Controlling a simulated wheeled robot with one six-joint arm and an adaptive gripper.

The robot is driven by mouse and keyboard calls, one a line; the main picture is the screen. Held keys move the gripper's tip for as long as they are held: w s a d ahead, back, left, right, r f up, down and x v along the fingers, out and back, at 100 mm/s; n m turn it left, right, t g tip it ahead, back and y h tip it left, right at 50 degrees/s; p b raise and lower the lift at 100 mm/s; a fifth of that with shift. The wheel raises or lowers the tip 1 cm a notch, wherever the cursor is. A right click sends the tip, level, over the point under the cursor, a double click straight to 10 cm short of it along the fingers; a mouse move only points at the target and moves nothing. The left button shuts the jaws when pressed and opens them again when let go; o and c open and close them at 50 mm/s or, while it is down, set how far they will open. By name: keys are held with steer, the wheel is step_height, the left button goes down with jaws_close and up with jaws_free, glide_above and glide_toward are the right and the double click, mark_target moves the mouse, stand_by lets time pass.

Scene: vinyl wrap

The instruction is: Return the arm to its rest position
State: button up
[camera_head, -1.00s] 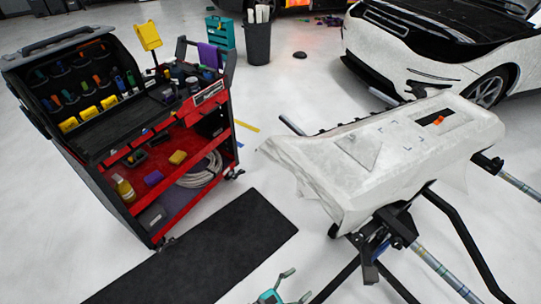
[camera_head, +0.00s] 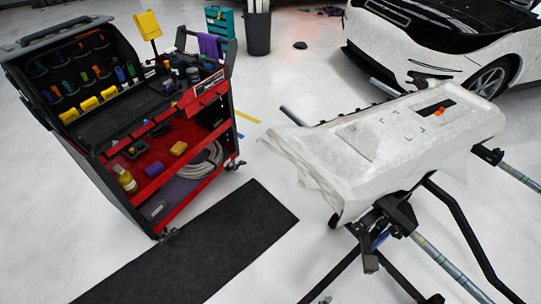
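My gripper and arm are not clearly in view; only a small grey tip, which I cannot identify, shows at the bottom edge, beside a leg of the stand. A wrapped white panel (camera_head: 372,160) lies on a black work stand (camera_head: 455,220) at the right. Its pale film hangs loose at the left end. A small orange item (camera_head: 439,115) lies in the panel's dark recess.
A red and black tool cart (camera_head: 150,192) with bottles and cloths stands at the left. A dark mat (camera_head: 205,245) lies on the floor before it. A white car (camera_head: 425,60), a bin (camera_head: 257,34) and a teal toolbox (camera_head: 220,24) are behind.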

steer(key=s+d+m+y, duration=0.1)
steer(key=s+m+y, duration=0.3)
steer(key=s, duration=0.4)
steer(key=s+a+r+m+y, duration=0.25)
steer(key=s+r+m, duration=0.25)
steer(key=s+r, duration=0.25)
steer(key=s+r+m+t+y, duration=0.1)
steer(key=s+r+m+t, duration=0.2)
steer(key=r, duration=2.4)
steer(key=m+t, duration=0.4)
steer(key=m, duration=0.4)
steer(key=shift+s+a+r, duration=0.15)
steer(key=shift+s+r, duration=0.1)
steer(key=shift+r, duration=0.05)
